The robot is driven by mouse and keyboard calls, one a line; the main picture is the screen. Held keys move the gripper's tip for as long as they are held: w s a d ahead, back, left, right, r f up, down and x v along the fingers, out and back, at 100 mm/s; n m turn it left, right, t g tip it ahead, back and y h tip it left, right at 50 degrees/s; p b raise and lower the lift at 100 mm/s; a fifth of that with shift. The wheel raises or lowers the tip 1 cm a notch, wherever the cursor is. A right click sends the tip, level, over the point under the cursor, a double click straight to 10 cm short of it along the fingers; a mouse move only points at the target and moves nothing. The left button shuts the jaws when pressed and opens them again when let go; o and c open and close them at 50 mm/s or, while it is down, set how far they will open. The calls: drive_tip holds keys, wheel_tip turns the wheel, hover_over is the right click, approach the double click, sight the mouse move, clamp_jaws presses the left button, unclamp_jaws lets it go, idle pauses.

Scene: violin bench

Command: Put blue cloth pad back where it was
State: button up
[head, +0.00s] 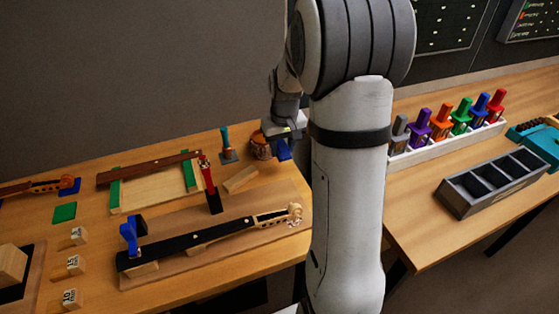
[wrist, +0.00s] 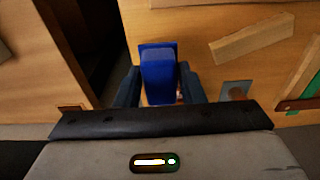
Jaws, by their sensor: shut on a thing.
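My gripper (head: 282,128) is above the back right part of the left bench, near the corner. It is shut on a blue piece that I take to be the blue cloth pad (head: 284,149). In the wrist view the pad (wrist: 158,72) sits between the two dark fingers, with a flat darker blue part at its far end. The pad looks held above the bench top; I cannot tell how high. A flat blue patch (head: 72,185) lies under a violin scroll at the far left.
A brown jar (head: 261,147) stands close by the gripper, with a teal-handled tool (head: 226,142) and a wooden block (head: 241,179) nearby. A violin neck with clamps lies in front. A gap separates the benches; the right one holds a marker rack (head: 450,140) and black tray (head: 497,181).

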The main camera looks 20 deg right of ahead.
sight(282, 170)
drive_tip(key=shift+a+f, duration=0.1)
drive_tip(key=shift+f, duration=2.95)
drive_tip(key=shift+s, duration=0.1)
drive_tip(key=shift+f, duration=0.15)
drive_tip(key=o, duration=1)
drive_tip(key=shift+c, duration=0.2)
drive_tip(key=r, duration=0.8)
drive_tip(key=s+r, duration=0.1)
drive_tip(key=r, duration=0.3)
drive_tip(key=shift+s, duration=0.1)
drive_tip(key=s+a+r, duration=0.1)
drive_tip(key=s+a, duration=0.2)
drive_tip(key=s, duration=0.4)
drive_tip(key=s+a+r+t, duration=0.1)
drive_tip(key=s+a, duration=0.3)
drive_tip(key=s, duration=0.3)
drive_tip(key=s+a+r, duration=0.1)
drive_tip(key=s+a, duration=0.2)
drive_tip(key=s, duration=0.4)
drive_tip(key=shift+s+a+r, duration=0.15)
drive_tip(key=shift+r, duration=0.1)
